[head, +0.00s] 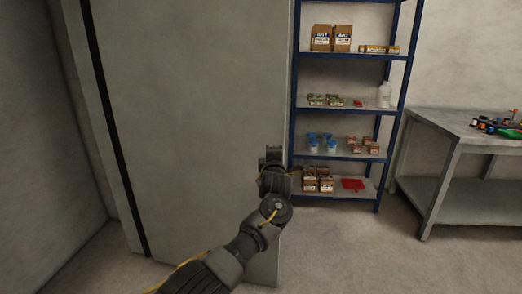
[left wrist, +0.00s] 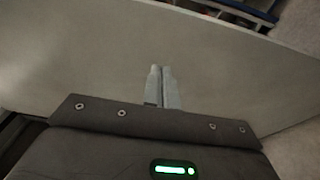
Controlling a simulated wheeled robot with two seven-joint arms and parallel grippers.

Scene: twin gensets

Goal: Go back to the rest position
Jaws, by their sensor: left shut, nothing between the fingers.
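My left arm reaches up from the bottom of the head view, in front of a large grey panel (head: 195,110). Its gripper end is near the panel's right edge, and the fingertips are hard to make out there. In the left wrist view my left gripper (left wrist: 161,70) is shut and empty, its two pale fingers side by side. Behind the fingers is the grey panel's plain surface; I cannot tell whether they touch it. My right gripper is in neither view.
A blue-framed shelf unit (head: 340,102) with boxes, a white bottle (head: 384,94) and a red tray (head: 352,184) stands right of the panel. A grey workbench (head: 450,129) with coloured tools is at the far right. Clear floor (head: 345,240) lies in front of the shelves.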

